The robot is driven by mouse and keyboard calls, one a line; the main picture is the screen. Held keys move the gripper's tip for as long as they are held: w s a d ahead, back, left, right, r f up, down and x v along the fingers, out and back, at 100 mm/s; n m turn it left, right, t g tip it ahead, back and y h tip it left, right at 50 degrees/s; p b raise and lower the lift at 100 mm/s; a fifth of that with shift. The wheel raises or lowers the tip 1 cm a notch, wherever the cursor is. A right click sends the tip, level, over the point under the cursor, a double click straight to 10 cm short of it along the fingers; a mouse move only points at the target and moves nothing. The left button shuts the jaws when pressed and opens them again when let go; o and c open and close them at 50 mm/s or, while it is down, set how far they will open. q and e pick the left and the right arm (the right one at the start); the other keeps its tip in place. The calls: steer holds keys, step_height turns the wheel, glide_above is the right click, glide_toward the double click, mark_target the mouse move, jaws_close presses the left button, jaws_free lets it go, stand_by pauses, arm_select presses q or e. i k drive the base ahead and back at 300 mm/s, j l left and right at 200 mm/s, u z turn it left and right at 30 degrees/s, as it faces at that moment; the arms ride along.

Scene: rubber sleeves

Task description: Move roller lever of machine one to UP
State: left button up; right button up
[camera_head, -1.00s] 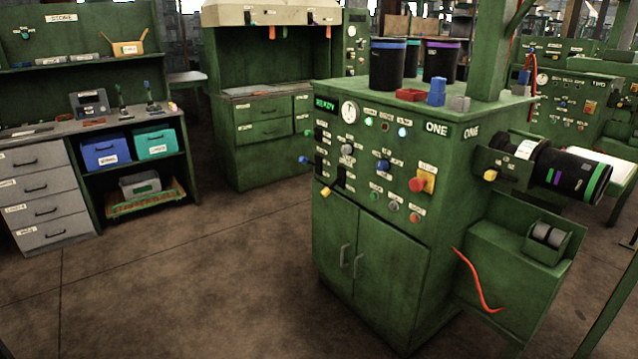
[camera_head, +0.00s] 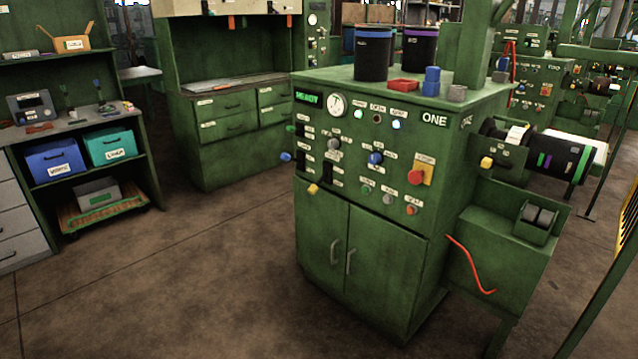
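Machine one (camera_head: 375,240) is a green cabinet labelled ONE, with a lit READY display and a panel of knobs and buttons. A long red lever (camera_head: 470,264) is on its right side by the lower box, slanting down to the right. A blue-tipped handle (camera_head: 286,156) and a yellow-tipped handle (camera_head: 313,189) stick out at the panel's left. No label that I can read marks the roller lever, so I cannot tell which one it is. Neither of my grippers is in view.
Dark rolls (camera_head: 373,54), a red tray (camera_head: 403,85) and blue blocks (camera_head: 431,82) sit on top of machine one. A striped roll (camera_head: 545,155) juts out at right. A shelf with a blue bin (camera_head: 55,160) stands left. The floor (camera_head: 170,290) in front is clear.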

mark_target(314, 187)
steer(key=z, duration=0.4)
steer(key=j+z, duration=0.15)
steer(key=z, duration=0.25)
steer(key=i+j+z, duration=0.1)
steer(key=z, duration=0.35)
steer(key=j+z, duration=0.75)
steer(key=j, duration=0.25)
steer(key=k+j+z, duration=0.15)
steer(key=j, duration=0.25)
steer(key=j+z, duration=0.15)
steer(key=j, duration=0.25)
steer(key=k+j+z, duration=0.2)
steer(key=j, duration=0.2)
steer(key=k+j, duration=0.1)
steer(key=j, duration=0.35)
steer(key=k+j, duration=0.1)
steer(key=j, duration=0.35)
steer(key=k+j, duration=0.15)
steer(key=j, duration=0.3)
steer(key=k+j, duration=0.1)
steer(key=j, duration=0.35)
steer(key=z, duration=0.05)
